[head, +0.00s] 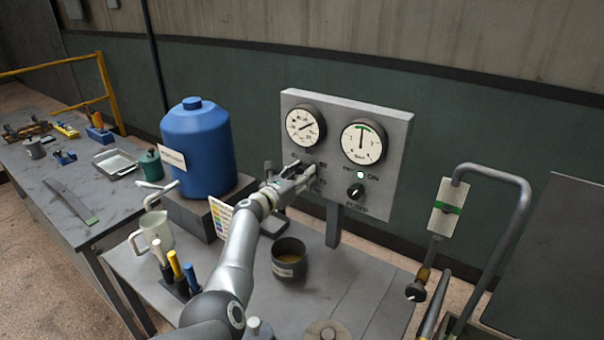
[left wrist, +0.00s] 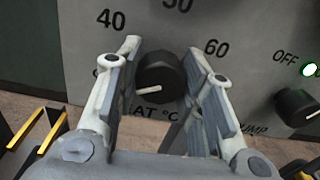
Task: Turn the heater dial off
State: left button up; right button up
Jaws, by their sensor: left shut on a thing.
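The heater dial (left wrist: 160,78) is a black round knob on the grey control panel (head: 400,112). In the left wrist view its white pointer mark points to the lower left. The numbers 40, 50 and 60 stand around it, and the label below it is partly hidden by my fingers. My left gripper (head: 303,174) is at the panel's lower left, with its fingers on both sides of the dial, shut on it. In the head view the gripper hides the dial. My right gripper is in neither view.
The black pump knob (head: 355,191) and a lit green lamp (head: 360,174) are right of the dial. Two gauges are above. A blue tank (head: 197,148) stands left of my arm. A dark pot (head: 289,258) and a mug (head: 157,233) stand on the bench below.

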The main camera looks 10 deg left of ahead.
pick_arm(q)
jog(key=shift+f, duration=0.3)
jog(key=o, duration=1)
jog(key=shift+r, duration=0.1)
jog(key=shift+o, duration=0.2)
jog(key=shift+r, duration=0.1)
jog(key=v, duration=1.2)
jog(key=shift+s, duration=0.1)
